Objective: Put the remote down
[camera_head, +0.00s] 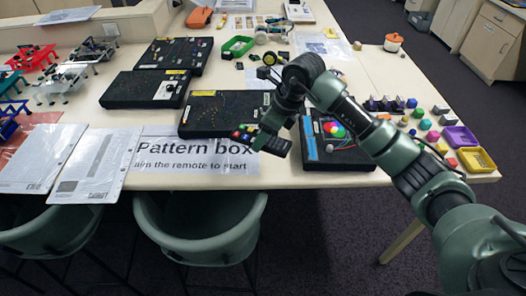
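The remote (277,146) is a dark bar with coloured buttons at its left end. It is above the front edge of the table (330,181), over the "Pattern box" paper sign (190,156). My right gripper (264,138), on the arm from the right, points down and is shut around the remote's middle. The fingers hide part of it. I cannot tell whether the remote touches the table. My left gripper is not in view.
Black boards (217,111) lie behind the remote, and another with a colour wheel (345,160) lies to its right. Several small coloured blocks and trays (475,160) fill the right corner. Papers (90,165) lie at left. Green chairs (200,235) stand in front.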

